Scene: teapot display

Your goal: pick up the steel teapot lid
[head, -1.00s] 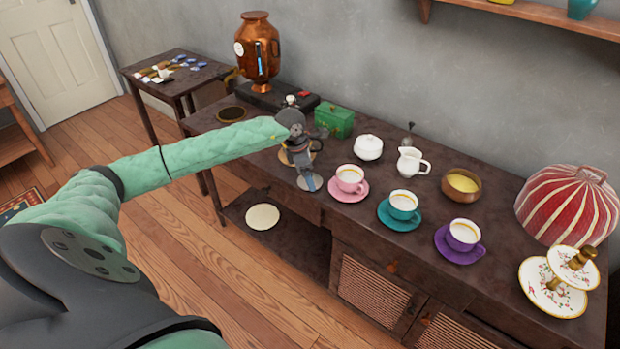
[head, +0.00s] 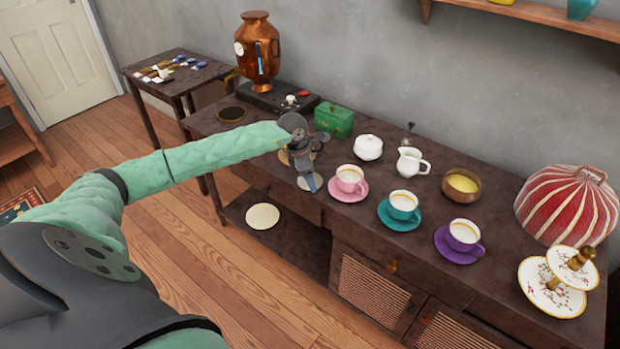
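A brass-coloured round piece (head: 284,158) shows behind the gripper. I cannot tell whether the fingers are open or shut, or whether they touch the disc. No steel teapot is clearly visible. My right gripper is out of view.
A pink cup (head: 349,179), a teal cup (head: 403,205) and a purple cup (head: 462,235) stand on saucers to the right. A white sugar bowl (head: 368,148), a green box (head: 334,120) and a copper samovar (head: 257,55) stand behind.

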